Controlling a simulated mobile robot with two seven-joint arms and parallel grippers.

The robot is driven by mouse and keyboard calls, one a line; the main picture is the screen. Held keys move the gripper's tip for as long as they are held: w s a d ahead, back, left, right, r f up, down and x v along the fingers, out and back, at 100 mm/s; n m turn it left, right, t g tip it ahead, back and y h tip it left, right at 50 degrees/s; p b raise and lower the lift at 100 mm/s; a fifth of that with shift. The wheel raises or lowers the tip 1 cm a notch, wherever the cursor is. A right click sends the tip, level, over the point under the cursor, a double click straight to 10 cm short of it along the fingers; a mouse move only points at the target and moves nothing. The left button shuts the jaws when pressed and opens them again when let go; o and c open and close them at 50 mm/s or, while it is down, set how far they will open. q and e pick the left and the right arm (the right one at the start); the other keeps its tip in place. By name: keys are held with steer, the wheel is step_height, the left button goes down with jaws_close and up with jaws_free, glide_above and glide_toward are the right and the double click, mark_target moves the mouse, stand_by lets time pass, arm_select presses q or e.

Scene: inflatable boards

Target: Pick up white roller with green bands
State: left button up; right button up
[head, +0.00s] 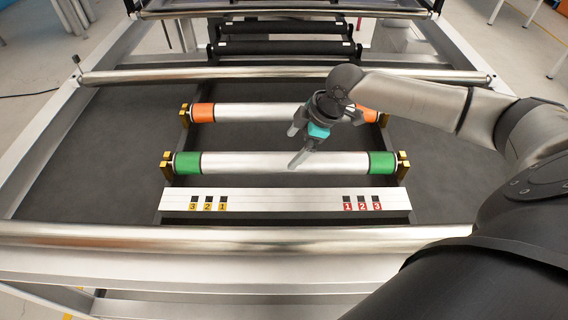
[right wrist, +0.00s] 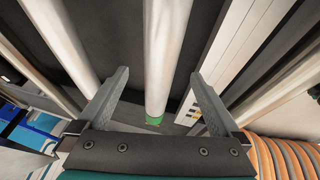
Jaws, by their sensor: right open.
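The white roller with green bands (head: 245,163) lies across the dark bed, its ends in brass-coloured holders. Its left green band (head: 187,163) and right green band (head: 382,162) both show in the head view. My right gripper (head: 294,148) is open above the roller's middle, its fingers pointing down and left. In the right wrist view, the roller (right wrist: 165,45) runs between the two spread fingers of the gripper (right wrist: 160,76), and one green band (right wrist: 154,121) shows at its lower end. I cannot tell whether a finger touches it. My left gripper is not in view.
A white roller with orange bands (head: 250,113) lies parallel behind it, close to my right wrist. A white strip with numbered yellow and red marks (head: 285,200) lies in front. Silver bars cross the frame at the front (head: 200,237) and back (head: 220,76). The dark bed at left (head: 100,150) is clear.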

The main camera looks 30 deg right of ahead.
mark_target(286, 156)
steer(key=x, duration=0.3)
steer(key=shift+w+a+f+b, duration=0.1)
steer(key=shift+w+f+b, duration=0.05)
steer(key=shift+f+b, duration=0.3)
steer(key=b+x, duration=0.1)
steer(key=x, duration=0.4)
steer(key=shift+b, duration=0.3)
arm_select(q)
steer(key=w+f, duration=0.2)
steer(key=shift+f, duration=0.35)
arm_select(e)
steer(key=shift+c, duration=0.2)
steer(key=shift+c, duration=0.8)
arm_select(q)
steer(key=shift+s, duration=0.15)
arm_select(e)
steer(key=shift+s, duration=0.2)
jaws_close()
steer(key=shift+w+r, duration=0.15)
